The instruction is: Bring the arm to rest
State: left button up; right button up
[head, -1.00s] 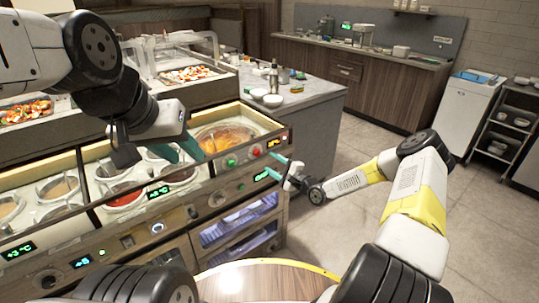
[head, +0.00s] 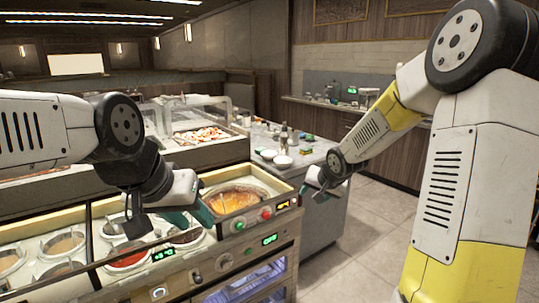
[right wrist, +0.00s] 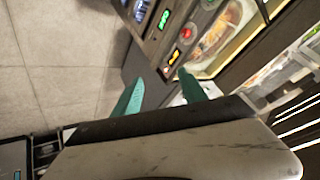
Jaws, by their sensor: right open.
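My left gripper (head: 190,216) hangs low over the sauce wells, next to the well of orange sauce (head: 234,200). Its teal fingers show only in part, so its opening is unclear. My right gripper (head: 311,192) is at the counter's right end, beside the panel with red and green buttons. In the right wrist view its two teal fingers (right wrist: 161,86) stand apart with nothing between them. Round wells of red sauce (head: 127,258) and brown sauce (head: 62,245) sit in the counter on the left.
A grey worktop (head: 318,152) with white bowls (head: 283,161) stands behind the sauce counter. A tray of topped food (head: 201,134) lies further back. Tiled floor (head: 375,225) is open to the right. My right arm crosses the right side of the head view.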

jog(key=s+d+r+n+g+h, duration=0.1)
jog(key=s+r, duration=0.4)
jog(key=s, duration=0.3)
jog(key=s+d+r+n+h, duration=0.1)
jog(key=s+r, duration=0.4)
jog(key=s, duration=0.2)
jog(key=s+a+r+n+g+y, duration=0.1)
jog(key=s+r+n+y, duration=0.1)
jog(key=s, duration=1.3)
jog(key=shift+s+a, duration=0.2)
jog(key=shift+a, duration=0.1)
